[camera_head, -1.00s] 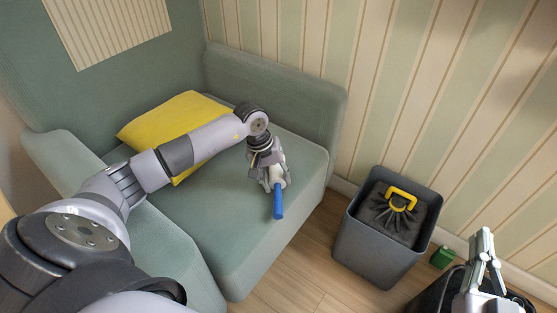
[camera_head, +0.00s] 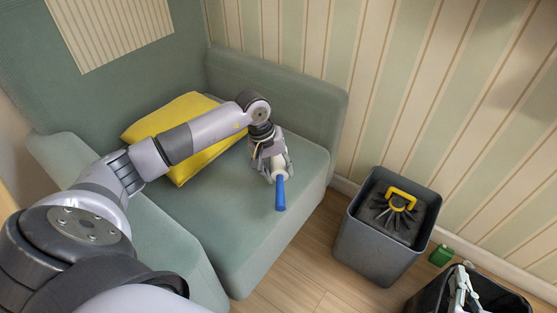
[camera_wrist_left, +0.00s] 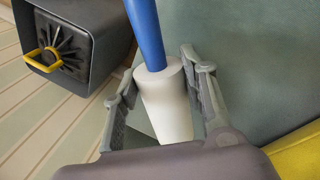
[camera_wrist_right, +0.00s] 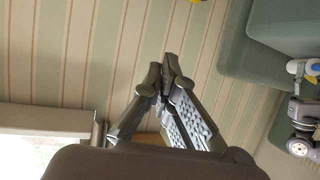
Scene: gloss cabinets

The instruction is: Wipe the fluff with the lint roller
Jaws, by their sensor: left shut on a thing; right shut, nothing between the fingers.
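My left gripper (camera_head: 272,168) is over the seat of the green sofa (camera_head: 255,235). It is shut on the lint roller (camera_head: 280,192), which has a white roll and a blue handle. In the left wrist view the white roll (camera_wrist_left: 168,105) sits between the fingers, with the blue handle (camera_wrist_left: 147,35) pointing away. I cannot tell whether the roll touches the seat. No fluff can be made out. My right gripper (camera_wrist_right: 168,72) is shut and empty; in the head view it is partly visible at the bottom right (camera_head: 462,285).
A yellow cushion (camera_head: 190,105) lies on the sofa behind my left arm. A grey bin (camera_head: 375,245) holding a dark brush-like thing with a yellow handle (camera_head: 400,199) stands right of the sofa. A small green object (camera_head: 440,255) and a black container (camera_head: 510,300) are farther right.

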